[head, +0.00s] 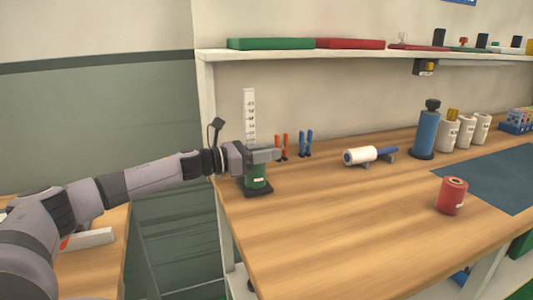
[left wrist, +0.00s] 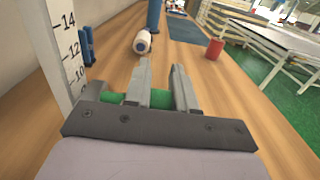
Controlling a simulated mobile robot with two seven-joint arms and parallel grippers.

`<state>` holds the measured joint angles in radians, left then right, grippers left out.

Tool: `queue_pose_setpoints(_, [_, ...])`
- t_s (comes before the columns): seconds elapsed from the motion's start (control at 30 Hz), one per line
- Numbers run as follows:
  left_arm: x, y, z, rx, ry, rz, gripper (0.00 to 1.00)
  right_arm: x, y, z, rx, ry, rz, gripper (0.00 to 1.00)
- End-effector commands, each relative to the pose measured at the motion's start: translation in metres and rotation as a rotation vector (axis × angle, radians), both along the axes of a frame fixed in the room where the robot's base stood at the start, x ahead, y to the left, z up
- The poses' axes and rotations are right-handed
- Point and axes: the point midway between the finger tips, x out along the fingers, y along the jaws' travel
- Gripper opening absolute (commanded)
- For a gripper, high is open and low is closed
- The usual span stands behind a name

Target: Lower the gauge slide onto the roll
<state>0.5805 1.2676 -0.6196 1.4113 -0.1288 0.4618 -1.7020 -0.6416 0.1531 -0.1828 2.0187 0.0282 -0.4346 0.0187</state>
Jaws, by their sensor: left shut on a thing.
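The gauge is a white upright scale with black marks (head: 249,117) on a dark base (head: 257,189) at the table's left end; the scale also shows in the left wrist view (left wrist: 66,45). A green roll (head: 256,176) with a pale label stands on the base in front of the scale. My left gripper (head: 268,154) is just above the roll, shut on the gauge slide, which is mostly hidden by the fingers. Green shows between and beside the fingers in the left wrist view (left wrist: 161,99). I cannot tell whether slide and roll touch. My right gripper is not in view.
Orange pliers (head: 281,146) and blue pliers (head: 305,143) stand behind the gauge. A white roll (head: 360,155) lies on a holder to the right. A red roll (head: 452,196) and a blue bottle (head: 426,134) stand farther right. The front middle of the table is clear.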

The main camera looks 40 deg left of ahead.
Motion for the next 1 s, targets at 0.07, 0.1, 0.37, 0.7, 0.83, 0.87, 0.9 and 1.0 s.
queue_pose_setpoints(0.07, [0.000, 0.000, -0.002, 0.001, 0.004, 0.000, 0.38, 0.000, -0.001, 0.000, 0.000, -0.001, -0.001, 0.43])
queue_pose_setpoints(0.1, [0.000, 0.000, -0.002, 0.001, 0.004, 0.000, 0.47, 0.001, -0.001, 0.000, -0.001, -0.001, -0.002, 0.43])
queue_pose_setpoints(0.37, [0.000, 0.000, -0.001, 0.000, 0.003, 0.000, 0.47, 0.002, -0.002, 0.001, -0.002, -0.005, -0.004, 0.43])
queue_pose_setpoints(0.7, [-0.016, 0.010, -0.006, 0.001, 0.007, 0.003, 0.47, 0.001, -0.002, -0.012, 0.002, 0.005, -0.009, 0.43])
queue_pose_setpoints(0.83, [-0.027, 0.015, -0.006, 0.004, 0.007, 0.002, 0.47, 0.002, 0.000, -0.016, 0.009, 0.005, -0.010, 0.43])
queue_pose_setpoints(0.87, [-0.029, 0.016, -0.006, 0.001, 0.007, 0.003, 0.47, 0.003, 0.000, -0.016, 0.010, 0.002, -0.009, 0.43])
queue_pose_setpoints(0.9, [-0.031, 0.018, -0.006, 0.002, 0.007, 0.003, 0.47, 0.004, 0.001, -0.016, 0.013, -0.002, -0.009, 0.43])
queue_pose_setpoints(1.0, [-0.038, 0.021, -0.006, 0.002, 0.007, 0.002, 0.47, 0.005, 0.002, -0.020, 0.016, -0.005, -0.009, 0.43])
